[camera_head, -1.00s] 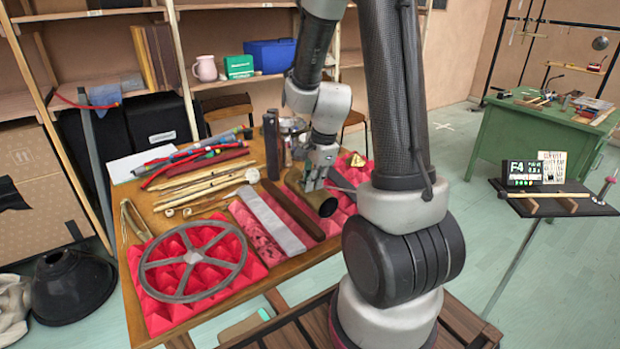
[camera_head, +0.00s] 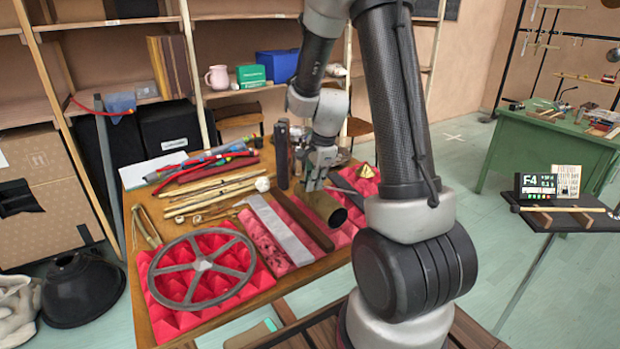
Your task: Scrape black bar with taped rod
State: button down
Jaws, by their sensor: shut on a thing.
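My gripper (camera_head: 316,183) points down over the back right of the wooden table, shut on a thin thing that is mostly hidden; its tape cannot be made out. A long dark bar (camera_head: 300,219) lies on the red foam, to the left of and below my gripper. It looks dark brown to black and is the likeliest black bar. A wide grey bar (camera_head: 276,229) lies beside it on the left. A brown pipe (camera_head: 326,208) with a dark open end lies just below my gripper. Whether the held thing touches any bar cannot be told.
A spoked metal wheel (camera_head: 203,267) rests on red foam at the table's front left. Several sticks and mallets (camera_head: 215,190) lie behind it. A dark upright block (camera_head: 282,154) stands left of my gripper. A small brass piece (camera_head: 366,171) lies to the right.

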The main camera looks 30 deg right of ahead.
jog(key=s, duration=0.6)
jog(key=shift+a+r, duration=0.1)
jog(key=shift+a, duration=0.25)
jog(key=w, duration=0.6)
jog(key=w+d, duration=0.1)
jog(key=w, duration=0.3)
jog(key=s, duration=0.6)
jog(key=s+a, duration=0.1)
jog(key=s, duration=0.3)
jog(key=shift+s+f, duration=0.1)
jog(key=shift+f, duration=0.15)
jog(key=w+v, duration=0.1)
jog(key=v, duration=0.5)
jog(key=shift+a, duration=0.15)
jog(key=shift+w, duration=0.15)
